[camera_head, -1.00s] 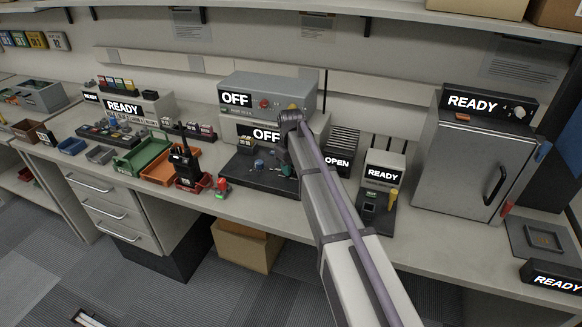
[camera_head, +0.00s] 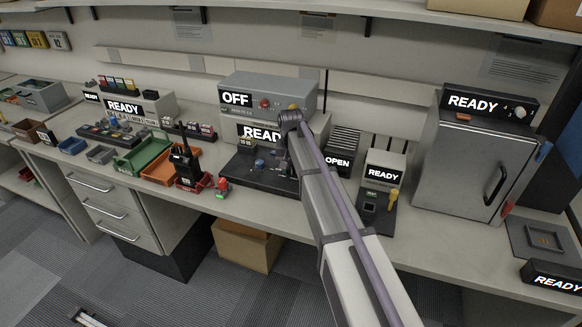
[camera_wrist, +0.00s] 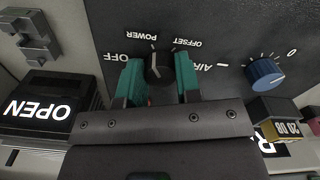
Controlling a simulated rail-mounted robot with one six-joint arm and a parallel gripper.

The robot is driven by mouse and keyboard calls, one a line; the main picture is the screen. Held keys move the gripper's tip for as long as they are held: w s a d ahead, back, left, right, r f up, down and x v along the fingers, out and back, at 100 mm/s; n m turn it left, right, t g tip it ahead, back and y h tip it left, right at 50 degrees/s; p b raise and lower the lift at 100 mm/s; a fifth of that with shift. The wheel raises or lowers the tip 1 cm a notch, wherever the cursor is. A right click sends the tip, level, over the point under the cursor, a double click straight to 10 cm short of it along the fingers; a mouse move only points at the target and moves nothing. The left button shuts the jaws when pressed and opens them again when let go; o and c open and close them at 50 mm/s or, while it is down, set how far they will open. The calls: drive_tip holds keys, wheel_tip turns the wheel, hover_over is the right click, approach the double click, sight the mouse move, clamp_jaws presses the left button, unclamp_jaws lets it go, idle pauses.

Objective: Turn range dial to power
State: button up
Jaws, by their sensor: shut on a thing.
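The black range dial (camera_wrist: 159,62) sits on a dark panel (camera_wrist: 215,25) in the wrist view, with the upside-down labels OFF, POWER, OFFSET and AIR around it. Its white pointer line points up towards the POWER label. My gripper (camera_wrist: 159,78) is shut on the dial, with one green finger at each side. A blue knob (camera_wrist: 265,73) stands to the right, apart from the fingers. In the head view the dial is hidden behind my arm; the lower display (camera_head: 261,134) of the grey instrument reads READY, partly covered.
The upper unit (camera_head: 268,92) above the panel shows OFF. A block marked 20 dB (camera_wrist: 280,130) is close to my gripper's right. An OPEN display (camera_wrist: 38,110) is at left. A handheld radio (camera_head: 186,162) and a silver chamber (camera_head: 467,160) stand farther off.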

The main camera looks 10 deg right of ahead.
sight(291, 168)
idle(0.4)
drive_tip(key=o, duration=0.9)
wheel_tip(291, 168, up, 11)
drive_tip(key=p, duration=1)
drive_tip(key=shift+f+p, duration=0.15)
drive_tip(key=shift+p, duration=0.25)
drive_tip(key=s+n, duration=0.1)
drive_tip(key=s, duration=1.9)
drive_tip(key=s+n, duration=0.1)
drive_tip(key=s, duration=0.9)
drive_tip(key=shift+n, duration=0.3)
